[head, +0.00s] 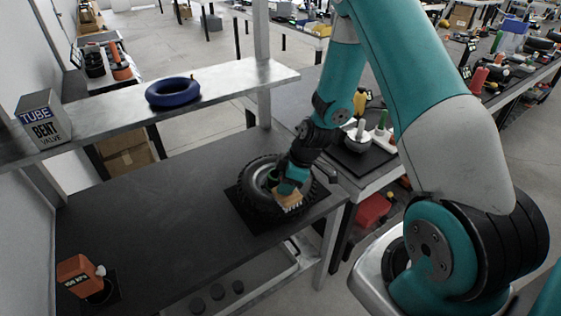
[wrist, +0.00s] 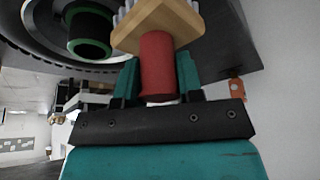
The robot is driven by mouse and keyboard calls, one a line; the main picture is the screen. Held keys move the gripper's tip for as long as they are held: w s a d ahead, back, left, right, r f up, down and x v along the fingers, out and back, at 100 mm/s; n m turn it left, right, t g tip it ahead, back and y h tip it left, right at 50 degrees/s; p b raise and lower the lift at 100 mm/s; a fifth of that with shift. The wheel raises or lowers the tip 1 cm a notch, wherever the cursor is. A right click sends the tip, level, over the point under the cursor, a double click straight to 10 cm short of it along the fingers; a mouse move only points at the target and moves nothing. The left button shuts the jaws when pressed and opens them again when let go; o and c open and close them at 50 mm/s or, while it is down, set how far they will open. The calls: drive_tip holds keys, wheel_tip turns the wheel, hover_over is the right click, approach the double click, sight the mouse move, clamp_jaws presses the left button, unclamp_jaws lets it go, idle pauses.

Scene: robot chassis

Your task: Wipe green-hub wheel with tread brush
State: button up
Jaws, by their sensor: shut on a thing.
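The green-hub wheel (head: 249,192) lies flat on a black mat at the right end of the dark workbench; its tyre is black and chunky. Its green-ringed hub (wrist: 90,34) shows at the upper left of the wrist view. My gripper (head: 293,180) is over the wheel's right side, partly hiding it. In the wrist view my gripper (wrist: 159,75) is shut on the red handle of the tread brush (wrist: 158,28). The brush has a wooden block and pale bristles. Its block (head: 288,200) is at the tyre's near right side; whether the bristles touch the tyre I cannot tell.
A shelf (head: 220,83) above the bench carries a blue ring (head: 172,92) and a tube box (head: 43,119). An orange bottle-like item (head: 80,273) stands at the bench's near left. The middle of the bench is clear. Another table with tools is behind my arm.

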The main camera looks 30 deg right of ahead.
drive_tip(key=shift+a, duration=0.45)
drive_tip(key=shift+r+p, duration=2.55)
drive_tip(key=shift+r, duration=1.6)
drive_tip(key=shift+f, duration=0.1)
